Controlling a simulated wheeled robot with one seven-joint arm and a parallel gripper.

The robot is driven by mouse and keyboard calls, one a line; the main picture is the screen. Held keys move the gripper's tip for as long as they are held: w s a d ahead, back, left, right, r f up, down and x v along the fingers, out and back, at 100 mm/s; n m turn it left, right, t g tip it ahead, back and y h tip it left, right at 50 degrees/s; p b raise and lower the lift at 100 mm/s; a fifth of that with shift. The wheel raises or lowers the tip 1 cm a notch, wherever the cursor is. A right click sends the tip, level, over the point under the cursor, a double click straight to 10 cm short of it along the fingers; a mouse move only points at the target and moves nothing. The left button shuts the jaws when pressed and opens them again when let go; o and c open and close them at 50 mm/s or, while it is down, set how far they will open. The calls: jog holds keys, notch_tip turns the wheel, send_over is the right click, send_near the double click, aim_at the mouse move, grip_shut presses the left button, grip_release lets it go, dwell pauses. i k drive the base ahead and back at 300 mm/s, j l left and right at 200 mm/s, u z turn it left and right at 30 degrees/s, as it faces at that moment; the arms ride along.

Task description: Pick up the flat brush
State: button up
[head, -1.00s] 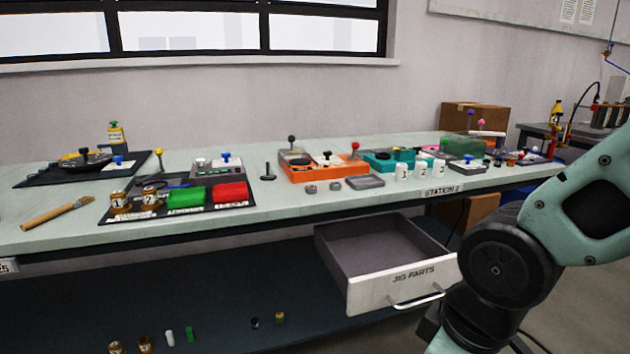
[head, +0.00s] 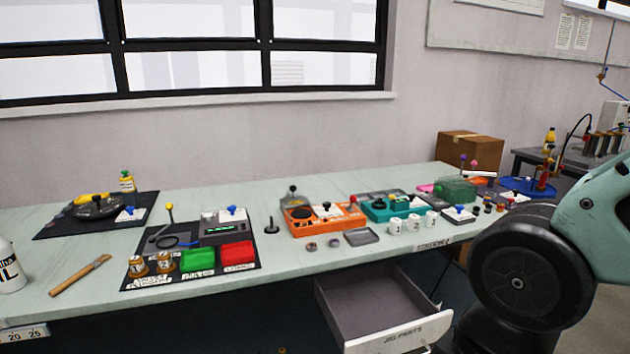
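The flat brush (head: 80,275) lies on the left part of the pale green workbench (head: 200,311), near its front edge. It has a wooden handle pointing to the lower left and a ferrule and bristle end at the upper right. It lies free, left of the black mat (head: 131,277) with the numbered jars. My gripper is out of view; only my arm shows at the right side of the picture, well away from the brush.
A white bottle (head: 10,268) stands left of the brush. Green (head: 198,260) and red (head: 237,254) trays sit on the black mat. An orange device (head: 325,222) is farther right. An open drawer (head: 385,312) juts out below the bench front. Bare bench surrounds the brush.

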aim_at(96, 264)
jog(key=u, duration=1.5)
jog(key=i+j, duration=0.15)
jog(key=i, duration=0.3)
jog(key=i+j+z, duration=0.1)
jog(key=i, duration=0.35)
jog(key=i+j+z, duration=0.1)
jog(key=i, duration=0.35)
jog(key=i+j, duration=0.3)
jog(key=i, duration=0.15)
jog(key=i+j+z, duration=0.1)
jog(key=i, duration=0.35)
jog(key=j, duration=0.1)
